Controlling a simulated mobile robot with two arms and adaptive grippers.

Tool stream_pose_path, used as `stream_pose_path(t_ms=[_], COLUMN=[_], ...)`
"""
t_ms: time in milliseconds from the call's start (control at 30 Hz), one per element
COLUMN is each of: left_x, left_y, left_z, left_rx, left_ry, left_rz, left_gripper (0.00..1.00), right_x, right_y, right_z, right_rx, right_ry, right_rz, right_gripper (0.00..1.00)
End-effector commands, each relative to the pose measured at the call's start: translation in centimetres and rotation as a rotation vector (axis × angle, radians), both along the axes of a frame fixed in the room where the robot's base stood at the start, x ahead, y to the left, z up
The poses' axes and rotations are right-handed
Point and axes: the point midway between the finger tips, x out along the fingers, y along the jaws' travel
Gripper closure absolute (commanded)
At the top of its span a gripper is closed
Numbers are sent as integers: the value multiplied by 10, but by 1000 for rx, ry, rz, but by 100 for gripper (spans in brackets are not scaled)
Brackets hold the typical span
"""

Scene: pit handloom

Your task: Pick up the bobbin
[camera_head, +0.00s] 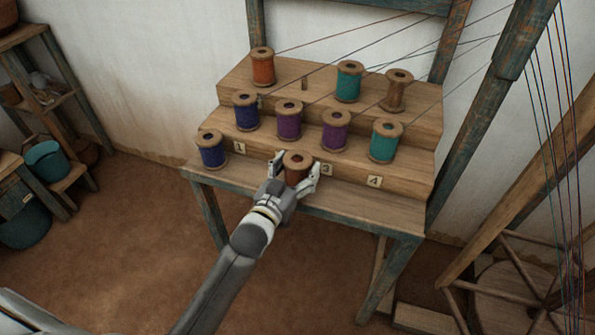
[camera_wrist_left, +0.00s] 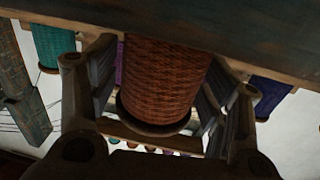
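A red-brown bobbin (camera_head: 295,171) with wooden ends stands upright on the lowest step of the wooden rack, between the number plates 1 and 3. My left gripper (camera_head: 297,166) reaches in from the front, with one finger on each side of this bobbin. In the left wrist view the red-brown thread of the bobbin (camera_wrist_left: 165,75) fills the middle between the fingers. A strip of purple shows between the left-hand finger and the bobbin, so the left gripper (camera_wrist_left: 160,95) is open around it. My right gripper is not in view.
The stepped rack (camera_head: 404,212) holds several other bobbins: a blue one (camera_head: 211,150) to the left, purple ones (camera_head: 289,120) behind, and a teal one (camera_head: 384,143) to the right. Threads run from the upper bobbins. A loom post (camera_head: 490,110) stands at the right.

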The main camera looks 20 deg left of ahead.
Motion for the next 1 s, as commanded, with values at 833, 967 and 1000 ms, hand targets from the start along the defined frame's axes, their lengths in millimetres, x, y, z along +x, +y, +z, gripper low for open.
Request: stream_pose_path(t_ms=[833,967,1000], left_x=[-7,-26,-32], left_y=[5,16,20], left_z=[43,69,78], left_rx=[1,3,3], left_ry=[-4,-5,-5], left_rz=[1,-1,-1], left_gripper=[64,64,64], right_x=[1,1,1], right_y=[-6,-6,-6], right_z=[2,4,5], right_rx=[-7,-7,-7], right_ry=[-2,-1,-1], right_rz=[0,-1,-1], right_gripper=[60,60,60])
